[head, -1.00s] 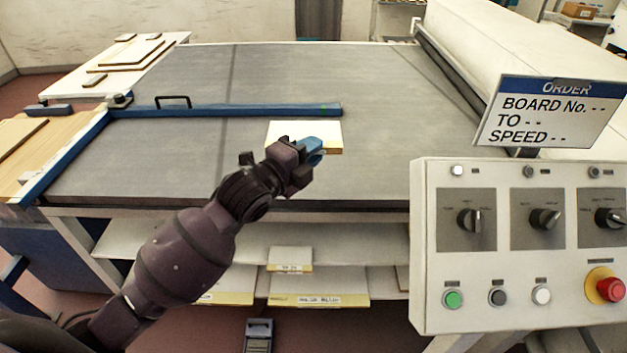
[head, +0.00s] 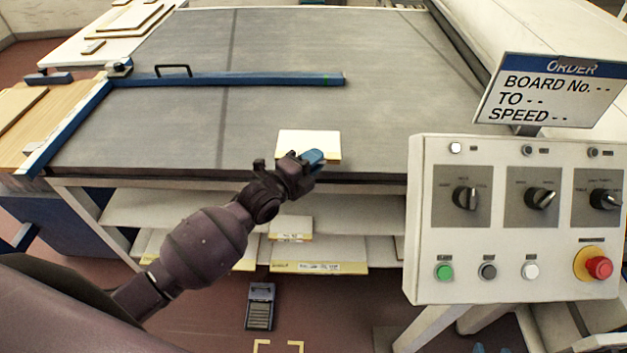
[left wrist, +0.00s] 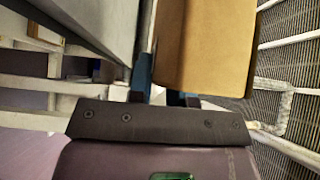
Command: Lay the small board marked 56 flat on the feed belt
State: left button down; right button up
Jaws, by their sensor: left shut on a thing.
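A small board (head: 308,143) with a white top and a tan edge shows over the front part of the grey feed belt (head: 390,110). No number can be read on it. My left gripper (head: 313,158), with blue fingers, is shut on the near edge of this board. In the left wrist view the board's tan face (left wrist: 205,45) extends out from the fingers. I cannot tell whether the board touches the belt or hangs just above it. My right gripper is not in view.
A blue fence bar (head: 240,80) crosses the belt behind the board. A control panel (head: 515,220) and an order sign (head: 545,95) stand at the right. More boards lie on a shelf (head: 340,215) below the belt. The belt is bare around the board.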

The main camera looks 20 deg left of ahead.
pick_arm(q)
notch_tip(320, 180, down, 7)
jog(key=shift+r+b, duration=0.15)
jog(key=shift+b, duration=0.2)
dwell(0.3)
jog(key=c, duration=1.1)
grip_release()
jog(key=shift+o, duration=0.2)
jog(key=s+a+f+n+g+y, duration=0.1)
jog(key=s+a+f+n+y, duration=0.1)
jog(key=s+n, duration=0.5)
jog(key=s+a+f+n+g+y, duration=0.2)
jog(key=s+a+f+n+y, duration=0.1)
jog(key=s+n, duration=0.4)
jog(key=s+a+f+n+g+y, duration=0.1)
jog(key=s+a+f+n, duration=0.3)
jog(key=s+n, duration=0.4)
jog(key=s+a+y, duration=0.1)
jog(key=s, duration=0.3)
jog(key=shift+s+a+g+y, duration=0.25)
jog(key=shift+a+g+y, duration=0.1)
jog(key=shift+g+y, duration=0.05)
